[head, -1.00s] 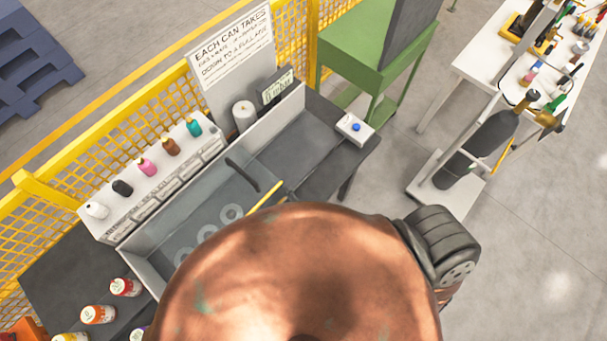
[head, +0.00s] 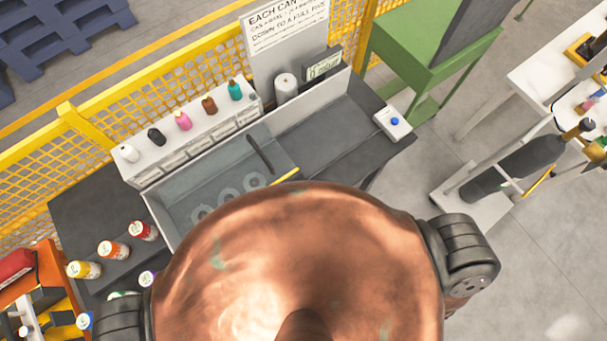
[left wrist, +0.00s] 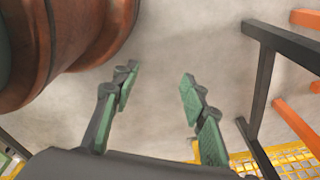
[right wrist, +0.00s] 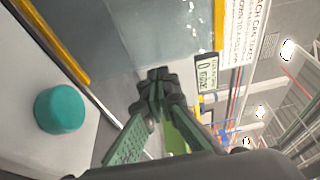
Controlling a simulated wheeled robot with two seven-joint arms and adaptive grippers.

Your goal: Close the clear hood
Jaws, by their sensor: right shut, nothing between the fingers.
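The clear hood (head: 226,163) is a bluish see-through pane at the left part of the grey bench in the head view, with a yellow bar (head: 285,176) at its near edge. Its near part is hidden by my copper body, and I cannot tell its tilt. The right wrist view shows a clear pane (right wrist: 165,32) and a yellow bar (right wrist: 52,42) beyond my right gripper (right wrist: 157,82), which is shut and empty, apart from the bar. My left gripper (left wrist: 157,84) is open and empty above the floor. Neither gripper shows clearly in the head view.
A white box with a blue button (head: 394,122) sits at the bench's right end. Several bottles stand on a white rack (head: 190,140) behind the hood. Paint cans (head: 113,250) stand at left. A yellow fence (head: 160,85) runs behind. Table legs (left wrist: 262,85) are near my left gripper.

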